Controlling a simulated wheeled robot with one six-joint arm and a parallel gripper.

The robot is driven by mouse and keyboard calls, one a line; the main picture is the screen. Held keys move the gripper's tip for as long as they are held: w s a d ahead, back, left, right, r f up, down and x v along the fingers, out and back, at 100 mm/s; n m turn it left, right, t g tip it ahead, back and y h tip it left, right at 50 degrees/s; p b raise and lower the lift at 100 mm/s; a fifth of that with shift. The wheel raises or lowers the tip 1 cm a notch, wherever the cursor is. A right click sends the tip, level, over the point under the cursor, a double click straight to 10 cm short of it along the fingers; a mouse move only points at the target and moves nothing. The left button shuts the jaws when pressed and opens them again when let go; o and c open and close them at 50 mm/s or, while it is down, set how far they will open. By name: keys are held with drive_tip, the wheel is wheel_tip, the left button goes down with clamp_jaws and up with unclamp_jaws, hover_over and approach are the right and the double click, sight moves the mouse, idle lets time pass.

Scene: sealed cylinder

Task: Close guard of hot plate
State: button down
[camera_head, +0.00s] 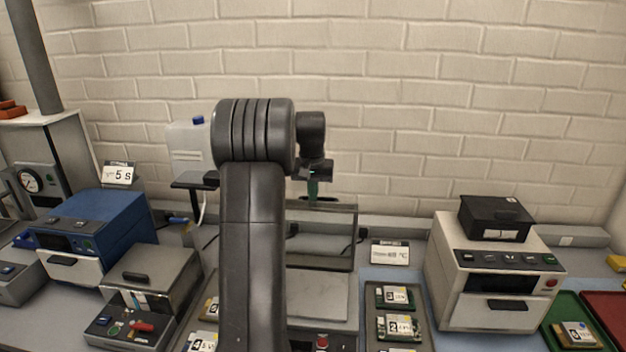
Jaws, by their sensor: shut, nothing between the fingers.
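The hot plate (318,297) stands on the bench in the middle of the view, with a flat pale top. Its guard (335,245) looks like a see-through framed panel, standing raised at the back of the plate. My gripper (313,190) is shut and empty, pointing down near the top edge of the guard. I cannot tell whether it touches the guard. My arm hides the left part of the plate and guard.
A white box-shaped device (495,280) with a black box (495,217) on top stands to the right. A blue device (75,235) and a grey lidded box (150,280) stand to the left. Small labelled parts (398,325) lie right of the plate. A brick wall is behind.

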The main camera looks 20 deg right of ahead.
drive_tip(key=shift+f, duration=0.4)
drive_tip(key=shift+b, duration=0.45)
